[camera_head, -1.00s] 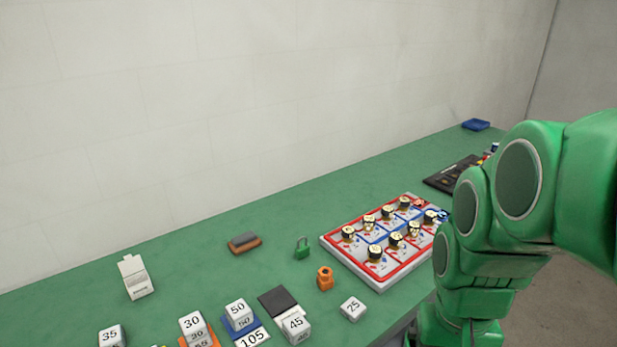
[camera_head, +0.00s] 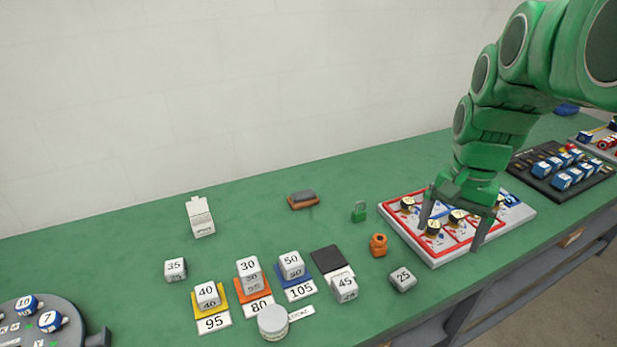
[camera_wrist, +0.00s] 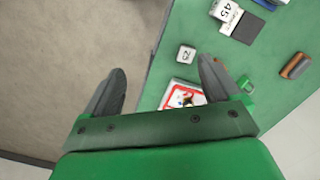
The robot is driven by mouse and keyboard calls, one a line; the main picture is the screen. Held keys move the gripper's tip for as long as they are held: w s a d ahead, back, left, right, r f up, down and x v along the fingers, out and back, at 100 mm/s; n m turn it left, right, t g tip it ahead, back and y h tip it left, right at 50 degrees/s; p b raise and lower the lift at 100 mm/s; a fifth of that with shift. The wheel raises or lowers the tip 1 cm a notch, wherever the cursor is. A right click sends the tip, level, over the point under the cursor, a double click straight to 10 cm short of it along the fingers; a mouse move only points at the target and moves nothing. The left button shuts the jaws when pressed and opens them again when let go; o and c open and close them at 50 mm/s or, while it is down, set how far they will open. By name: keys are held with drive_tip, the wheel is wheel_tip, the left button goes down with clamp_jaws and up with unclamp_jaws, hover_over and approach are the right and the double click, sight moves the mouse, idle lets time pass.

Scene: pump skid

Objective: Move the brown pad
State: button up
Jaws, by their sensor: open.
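The brown pad (camera_head: 304,203) lies on the green bench towards the wall, with a grey block-like top on it. In the wrist view the brown pad (camera_wrist: 294,67) is at the right, well away from the fingers. My gripper (camera_head: 450,237) is open and empty over the panel of knobs, to the right of the pad and nearer the bench's front. In the wrist view my gripper (camera_wrist: 160,66) has its two fingers spread wide with nothing between them.
A green padlock (camera_head: 359,211) and an orange block (camera_head: 378,244) stand between the pad and the knob panel (camera_head: 425,258). Several numbered cubes and a black square (camera_head: 327,259) lie in front. Bench around the pad is clear.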

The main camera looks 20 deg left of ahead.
drive_tip(key=w+a+f+m, duration=0.2)
drive_tip(key=w+a, duration=0.7)
drive_tip(key=w, duration=0.6)
drive_tip(key=m+t+y, duration=0.1)
drive_tip(key=m+y, duration=0.1)
drive_tip(key=m, duration=0.3)
approach(304, 194)
drive_tip(key=f, duration=0.1)
drive_tip(key=shift+s+a+f, duration=0.2)
drive_tip(key=shift+s+f, duration=0.05)
drive_tip(key=shift+f, duration=0.15)
drive_tip(key=shift+w+a+f, duration=0.1)
drive_tip(key=shift+a+f, duration=0.1)
drive_tip(key=shift+f, duration=1.1)
drive_tip(key=shift+a+f, duration=0.25)
drive_tip(key=shift+f, duration=1)
drive_tip(key=shift+w+a+f, duration=0.1)
drive_tip(key=shift+a+f, duration=0.1)
drive_tip(key=shift+f, duration=1.1)
drive_tip(key=shift+c, duration=0.3)
